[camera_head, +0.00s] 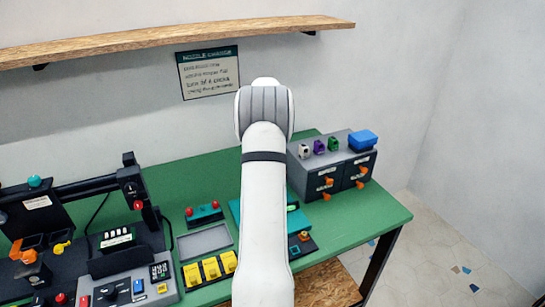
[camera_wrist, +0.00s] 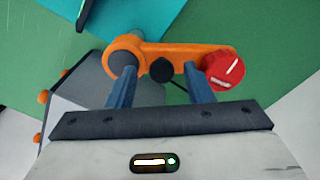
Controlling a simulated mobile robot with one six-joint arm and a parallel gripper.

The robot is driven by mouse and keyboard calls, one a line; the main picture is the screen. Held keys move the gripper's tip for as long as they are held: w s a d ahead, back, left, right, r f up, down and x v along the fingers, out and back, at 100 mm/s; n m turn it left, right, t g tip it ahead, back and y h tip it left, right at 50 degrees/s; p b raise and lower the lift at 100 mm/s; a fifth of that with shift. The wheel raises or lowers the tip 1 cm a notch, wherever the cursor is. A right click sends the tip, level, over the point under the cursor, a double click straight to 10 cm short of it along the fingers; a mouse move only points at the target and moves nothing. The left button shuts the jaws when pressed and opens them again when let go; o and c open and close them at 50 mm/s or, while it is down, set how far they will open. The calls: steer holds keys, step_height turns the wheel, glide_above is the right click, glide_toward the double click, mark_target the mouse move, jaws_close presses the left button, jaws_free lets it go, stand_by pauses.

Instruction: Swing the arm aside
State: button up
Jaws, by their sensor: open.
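My arm (camera_head: 264,200) reaches forward over the green table (camera_head: 405,216) in the head view, and it hides my gripper there. In the wrist view my gripper (camera_wrist: 161,82) shows two blue fingers standing apart. Just beyond the fingertips is an orange part (camera_wrist: 180,50) with a grey ring end at the left and a red knob (camera_wrist: 224,70) with a white mark at the right. A dark round piece sits between the fingers. I cannot tell whether the fingers touch the orange part.
A grey drawer unit (camera_head: 336,180) with orange handles stands right of my arm, with a blue block (camera_head: 362,140) on top. Dark printer machinery (camera_head: 108,215) and yellow blocks (camera_head: 211,268) are at the left. A wooden shelf (camera_head: 170,38) and sign (camera_head: 208,73) are on the wall.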

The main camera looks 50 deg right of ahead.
step_height(320, 180, up, 7)
steer(key=p, duration=0.4)
steer(key=shift+s+r+p, duration=0.15)
steer(key=shift+r+p, duration=0.3)
steer(key=shift+r, duration=0.05)
steer(key=shift+f, duration=0.1)
